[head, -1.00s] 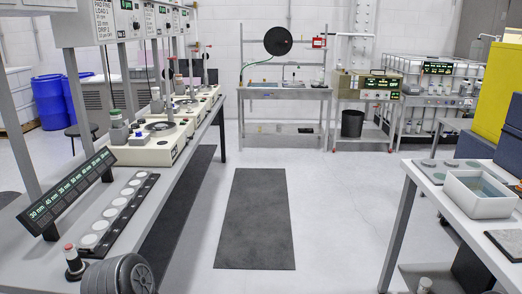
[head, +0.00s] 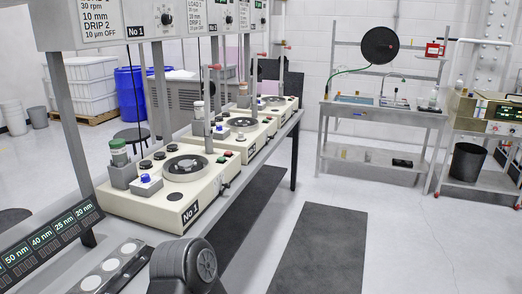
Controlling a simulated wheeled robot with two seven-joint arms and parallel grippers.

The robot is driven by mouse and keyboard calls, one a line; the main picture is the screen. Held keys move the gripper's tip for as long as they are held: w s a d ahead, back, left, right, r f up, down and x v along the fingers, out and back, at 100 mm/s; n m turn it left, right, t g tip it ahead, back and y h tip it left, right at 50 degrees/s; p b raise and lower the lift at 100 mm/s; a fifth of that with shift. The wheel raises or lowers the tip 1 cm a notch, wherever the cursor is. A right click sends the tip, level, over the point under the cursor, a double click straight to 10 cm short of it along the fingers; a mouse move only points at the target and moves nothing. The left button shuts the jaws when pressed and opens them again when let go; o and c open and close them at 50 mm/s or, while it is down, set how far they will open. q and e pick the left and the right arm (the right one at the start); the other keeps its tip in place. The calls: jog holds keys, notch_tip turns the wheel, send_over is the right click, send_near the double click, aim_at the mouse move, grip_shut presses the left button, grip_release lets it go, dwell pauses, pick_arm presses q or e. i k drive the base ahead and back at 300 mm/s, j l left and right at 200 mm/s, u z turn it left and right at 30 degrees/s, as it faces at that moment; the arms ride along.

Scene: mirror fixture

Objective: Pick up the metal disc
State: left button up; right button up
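Several pale round discs (head: 110,265) lie in a row in a dark rack on the left bench, low in the head view; the lower end of the row is cut off. A round dark plate with a small grey round piece at its middle (head: 186,167) sits on the cream machine marked No 1 (head: 165,206). I cannot tell which of these round pieces is the metal disc. A dark rounded part of my own arm shows at the bottom edge, in front of the bench. Neither of my grippers shows.
A slanted nm sign (head: 45,243) stands beside the rack. More machines (head: 240,125) line the bench under hanging control boxes (head: 110,20). A sink stand (head: 380,110) and a dark bin (head: 467,162) are further back. The floor around the dark mat (head: 318,250) is clear.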

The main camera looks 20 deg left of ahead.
aim_at(185, 164)
jog(key=i+l+u, duration=0.2)
jog(key=i, duration=0.3)
jog(key=i+u, duration=0.2)
jog(key=i, duration=0.3)
jog(key=i+l+u, duration=0.25)
jog(key=i, duration=0.2)
